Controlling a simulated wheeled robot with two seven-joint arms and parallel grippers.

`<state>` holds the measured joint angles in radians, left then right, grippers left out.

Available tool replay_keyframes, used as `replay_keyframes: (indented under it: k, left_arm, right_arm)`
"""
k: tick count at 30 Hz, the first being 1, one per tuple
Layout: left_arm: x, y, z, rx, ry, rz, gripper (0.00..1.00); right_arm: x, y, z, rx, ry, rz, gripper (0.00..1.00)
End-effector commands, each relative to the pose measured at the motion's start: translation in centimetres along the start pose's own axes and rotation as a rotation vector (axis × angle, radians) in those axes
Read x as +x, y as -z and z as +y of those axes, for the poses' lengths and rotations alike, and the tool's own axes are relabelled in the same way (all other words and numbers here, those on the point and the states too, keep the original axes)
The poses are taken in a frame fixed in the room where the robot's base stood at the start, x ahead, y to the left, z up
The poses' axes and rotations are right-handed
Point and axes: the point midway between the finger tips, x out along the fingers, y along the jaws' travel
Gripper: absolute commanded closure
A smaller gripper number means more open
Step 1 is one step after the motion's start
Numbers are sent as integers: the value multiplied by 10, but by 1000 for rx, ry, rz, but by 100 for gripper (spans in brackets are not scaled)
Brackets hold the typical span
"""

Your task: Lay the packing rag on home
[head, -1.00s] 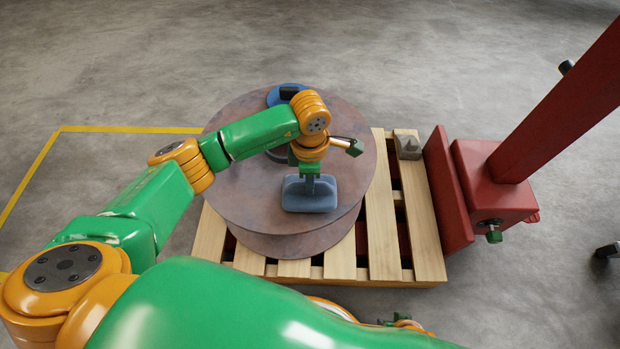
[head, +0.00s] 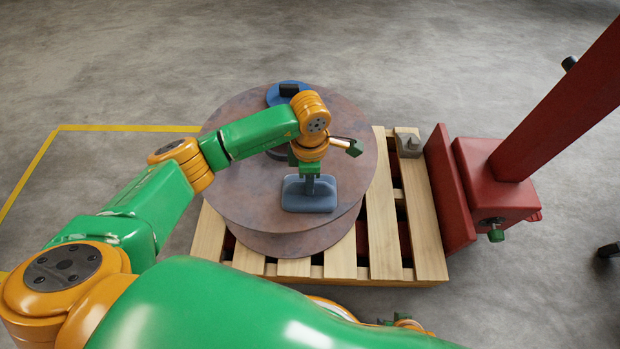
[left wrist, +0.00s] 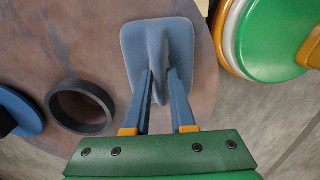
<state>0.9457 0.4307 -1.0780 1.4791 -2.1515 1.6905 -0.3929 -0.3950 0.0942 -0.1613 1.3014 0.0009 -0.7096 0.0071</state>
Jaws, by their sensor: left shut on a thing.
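The packing rag (head: 310,203) is a blue-grey flat pad with a raised fold in its middle. It is at the near side of the upper face of the brown steel reel (head: 240,190). My left gripper (head: 309,188) points down over it, shut on the fold. The left wrist view shows both fingers (left wrist: 159,88) pinching the fold of the rag (left wrist: 185,50), with the pad spread flat beyond them. I cannot tell whether the pad touches the reel. No marked home spot can be made out.
A dark ring (left wrist: 82,107) stands on the reel, left of the rag in the wrist view. A blue disc with a black block (head: 289,91) is at the reel's far edge. The reel sits on a wooden pallet (head: 381,225). A red post (head: 495,190) stands at the right.

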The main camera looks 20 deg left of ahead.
Motion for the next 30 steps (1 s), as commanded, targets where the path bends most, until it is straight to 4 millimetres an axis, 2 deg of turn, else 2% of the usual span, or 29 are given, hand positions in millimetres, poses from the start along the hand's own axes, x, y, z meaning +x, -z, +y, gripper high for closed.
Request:
replay_keyframes:
  k: [21, 22, 25, 26, 30]
  left_arm:
    - [3, 0, 0, 0, 0, 0, 100]
    - [3, 0, 0, 0, 0, 0, 72]
    - [3, 0, 0, 0, 0, 0, 45]
    - [3, 0, 0, 0, 0, 0, 42]
    - [3, 0, 0, 0, 0, 0, 42]
  right_arm:
    - [3, -1, 0, 0, 0, 0, 50]
    - [3, -1, 0, 0, 0, 0, 50]
    - [3, -1, 0, 0, 0, 0, 50]
    - [3, -1, 0, 0, 0, 0, 50]
    - [3, -1, 0, 0, 0, 0, 50]
